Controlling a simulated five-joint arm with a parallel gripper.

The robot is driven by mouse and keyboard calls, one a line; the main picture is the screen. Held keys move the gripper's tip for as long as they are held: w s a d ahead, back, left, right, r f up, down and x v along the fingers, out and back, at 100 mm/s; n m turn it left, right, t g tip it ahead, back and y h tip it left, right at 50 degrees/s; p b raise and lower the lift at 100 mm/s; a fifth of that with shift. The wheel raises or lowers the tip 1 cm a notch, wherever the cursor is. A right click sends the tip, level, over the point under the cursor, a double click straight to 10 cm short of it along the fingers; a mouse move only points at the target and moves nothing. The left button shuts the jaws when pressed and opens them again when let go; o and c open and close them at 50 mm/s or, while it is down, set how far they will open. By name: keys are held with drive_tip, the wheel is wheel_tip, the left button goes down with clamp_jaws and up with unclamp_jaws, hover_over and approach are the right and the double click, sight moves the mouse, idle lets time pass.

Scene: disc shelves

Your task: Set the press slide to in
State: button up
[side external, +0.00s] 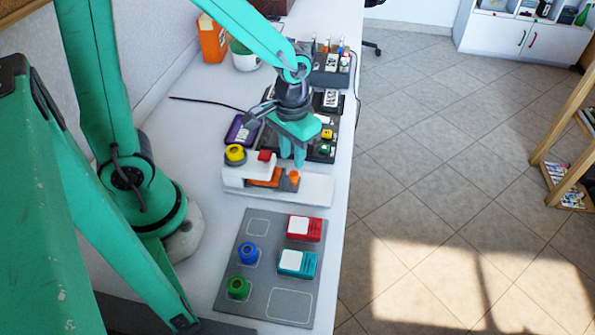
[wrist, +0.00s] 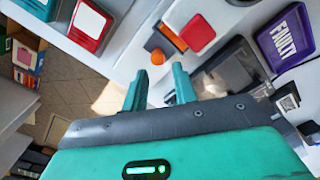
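The press (side external: 318,190) is a long white unit near the table's right edge. Its slide is an orange bar (side external: 265,178) with an orange round knob (side external: 294,176) at its right end; in the wrist view the knob (wrist: 158,56) shows ahead of and between my fingers, with the bar (wrist: 172,38) beyond it. Contact with the knob cannot be told.
A grey tray (side external: 245,285) in front holds red, teal, blue and green pieces.

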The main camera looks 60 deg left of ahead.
drive_tip(key=shift+r, duration=1.55)
drive_tip(key=shift+r, duration=0.1)
drive_tip(key=r, duration=0.1)
wheel_tip(320, 180, up, 11)
drive_tip(key=m+t, duration=0.2)
drive_tip(key=t, duration=0.3)
hover_over(292, 172)
drive_tip(key=s+a, duration=0.5)
drive_tip(key=s, duration=0.1)
drive_tip(key=shift+s+r+t, duration=0.3)
drive_tip(key=shift+s+r, duration=0.1)
drive_tip(key=shift+r, duration=0.15)
drive_tip(key=shift+c, duration=0.2)
